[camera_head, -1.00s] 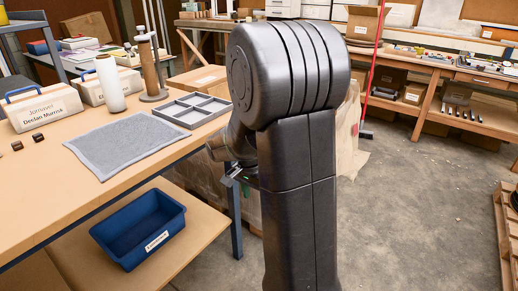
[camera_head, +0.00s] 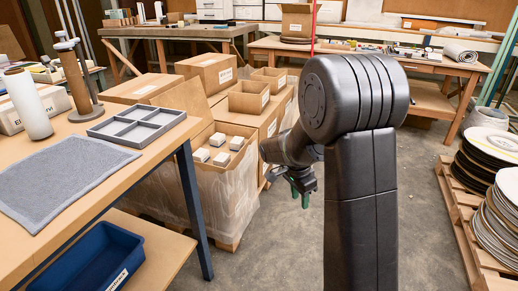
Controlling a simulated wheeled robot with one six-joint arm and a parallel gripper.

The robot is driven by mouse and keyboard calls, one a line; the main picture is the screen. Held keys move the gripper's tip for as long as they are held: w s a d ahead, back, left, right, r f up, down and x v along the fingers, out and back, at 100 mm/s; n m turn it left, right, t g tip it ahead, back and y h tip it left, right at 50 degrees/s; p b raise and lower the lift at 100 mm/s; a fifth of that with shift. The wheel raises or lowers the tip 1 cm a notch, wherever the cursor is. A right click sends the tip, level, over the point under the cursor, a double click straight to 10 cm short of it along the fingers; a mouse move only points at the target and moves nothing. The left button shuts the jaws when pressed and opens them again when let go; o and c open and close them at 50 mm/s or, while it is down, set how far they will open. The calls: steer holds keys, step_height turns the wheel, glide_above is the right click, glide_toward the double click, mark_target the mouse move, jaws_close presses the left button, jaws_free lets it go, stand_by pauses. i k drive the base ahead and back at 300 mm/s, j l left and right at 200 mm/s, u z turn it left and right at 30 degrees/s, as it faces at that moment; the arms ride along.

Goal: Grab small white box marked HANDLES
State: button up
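Several small white boxes sit inside an open cardboard carton (camera_head: 192,172) between the workbench and my arm. One white box (camera_head: 201,155) is at the left, another (camera_head: 222,158) at the front right, others (camera_head: 236,143) just behind. Any lettering on them is too small to read, so I cannot tell which is marked HANDLES. My gripper (camera_head: 303,197) hangs low to the right of the carton, apart from it and pointing down. Nothing shows in it, and its finger gap is too small to judge.
A workbench at left holds a grey cloth (camera_head: 65,178), a grey divided tray (camera_head: 137,125) and spools. A blue bin (camera_head: 95,262) is on its lower shelf. More cartons (camera_head: 255,98) stand behind the white boxes. Pallets with stacked discs (camera_head: 490,150) are at right. The floor between is clear.

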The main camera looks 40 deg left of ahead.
mark_target(202, 155)
steer(key=z, duration=0.4)
steer(key=i+j+z, duration=0.1)
steer(key=z, duration=0.25)
steer(key=j+z, duration=0.1)
steer(key=z, duration=0.3)
steer(key=j+z, duration=0.1)
steer(key=z, duration=0.3)
steer(key=j, duration=0.4)
steer(key=i+j+z, duration=0.1)
steer(key=j, duration=0.25)
steer(key=j+u, duration=0.6)
steer(key=u, duration=0.15)
steer(key=j+u, duration=0.65)
steer(key=u, duration=0.15)
steer(key=j+u, duration=0.15)
steer(key=u, duration=0.3)
steer(key=i+j+u, duration=0.1)
steer(key=u, duration=0.35)
steer(key=i+j+u, duration=0.1)
steer(key=u, duration=0.4)
